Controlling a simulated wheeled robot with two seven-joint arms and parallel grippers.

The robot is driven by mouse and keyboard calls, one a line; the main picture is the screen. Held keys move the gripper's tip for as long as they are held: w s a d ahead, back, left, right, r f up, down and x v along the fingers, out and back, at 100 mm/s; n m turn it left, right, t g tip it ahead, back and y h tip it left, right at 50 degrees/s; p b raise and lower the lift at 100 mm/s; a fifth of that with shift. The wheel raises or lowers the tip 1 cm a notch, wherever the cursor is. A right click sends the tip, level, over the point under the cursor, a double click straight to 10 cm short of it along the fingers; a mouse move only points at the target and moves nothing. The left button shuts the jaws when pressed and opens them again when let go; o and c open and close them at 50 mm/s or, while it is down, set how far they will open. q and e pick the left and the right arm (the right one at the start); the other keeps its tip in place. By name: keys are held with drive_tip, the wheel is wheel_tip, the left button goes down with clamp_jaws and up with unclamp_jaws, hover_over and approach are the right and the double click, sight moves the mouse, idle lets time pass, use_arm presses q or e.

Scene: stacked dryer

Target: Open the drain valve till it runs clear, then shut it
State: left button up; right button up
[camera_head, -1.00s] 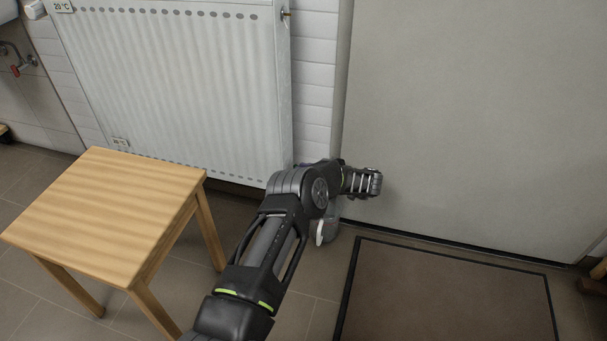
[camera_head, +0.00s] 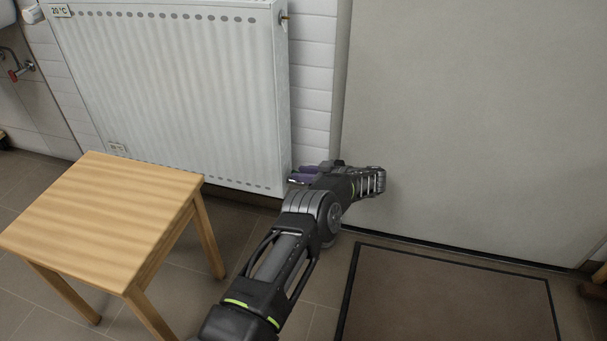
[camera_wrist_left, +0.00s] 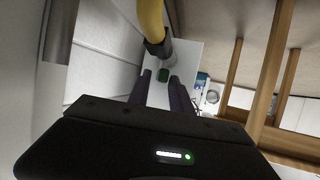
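My left gripper (camera_head: 303,174) is beside the lower right corner of the radiator (camera_head: 170,95), its purple fingers pointing left. In the left wrist view, the two fingers (camera_wrist_left: 163,92) stand apart with a gap between them. A small dark green part (camera_wrist_left: 163,75) shows in line with that gap; I cannot tell whether the fingers touch it. Just above it is a yellow pipe (camera_wrist_left: 151,20) with a black collar and a grey end. I cannot tell whether the green part is the drain valve. A red-handled tap (camera_head: 20,72) is on the wall at far left. My right gripper is not in view.
A wooden stool (camera_head: 100,215) stands in front of the radiator, left of my arm. A dark doormat (camera_head: 450,300) lies at the lower right before a large grey door (camera_head: 480,120). Bare tiled floor lies between stool and mat.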

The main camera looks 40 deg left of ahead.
use_arm(q)
drive_tip(key=shift+o, duration=0.6)
drive_tip(key=p+v, duration=0.3)
drive_tip(key=v, duration=0.4)
drive_tip(key=shift+d+p, duration=0.35)
drive_tip(key=shift+r, duration=0.15)
